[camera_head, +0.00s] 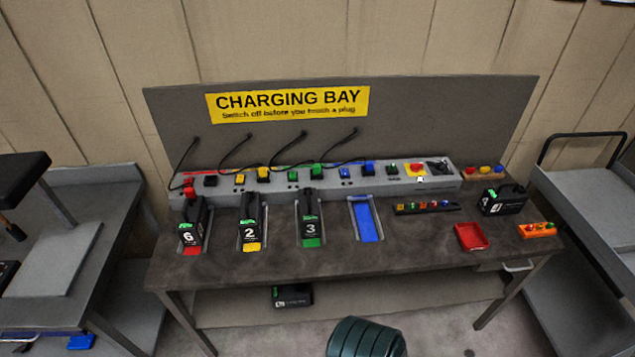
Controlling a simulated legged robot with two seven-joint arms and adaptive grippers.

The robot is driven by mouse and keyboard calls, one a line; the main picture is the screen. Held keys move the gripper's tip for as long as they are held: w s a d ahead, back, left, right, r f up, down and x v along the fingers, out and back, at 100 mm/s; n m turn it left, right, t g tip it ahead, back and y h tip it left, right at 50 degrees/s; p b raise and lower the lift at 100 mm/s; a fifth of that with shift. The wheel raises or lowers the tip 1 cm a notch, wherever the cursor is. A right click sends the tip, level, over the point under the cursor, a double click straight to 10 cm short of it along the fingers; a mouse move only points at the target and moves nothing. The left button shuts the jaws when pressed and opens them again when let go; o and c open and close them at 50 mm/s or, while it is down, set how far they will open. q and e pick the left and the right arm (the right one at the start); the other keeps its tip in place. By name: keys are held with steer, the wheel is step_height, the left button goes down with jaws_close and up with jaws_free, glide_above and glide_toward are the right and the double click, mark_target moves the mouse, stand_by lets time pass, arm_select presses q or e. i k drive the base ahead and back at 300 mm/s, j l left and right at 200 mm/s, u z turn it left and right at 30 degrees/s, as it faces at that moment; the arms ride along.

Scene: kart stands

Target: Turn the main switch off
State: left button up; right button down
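A long grey charging console (330,187) runs along the back of the dark bench. At its right end is a red knob on a yellow plate (416,169), with a small white mark below it. To its right is a dark fitting (438,166). Which of these is the main switch, and its position, is too small to tell. Small green, blue and yellow fittings line the console to the left. Neither of my grippers is in view.
Battery packs 6 (191,227), 2 (251,226) and 3 (311,221) stand in bays; the blue bay (366,219) is empty. Black cables arch behind the console. Battery 4 (503,200), a red tray (469,236) and an orange block (537,230) lie right. Carts flank the bench.

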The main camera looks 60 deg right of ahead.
mark_target(415, 168)
steer(key=z, duration=2.05)
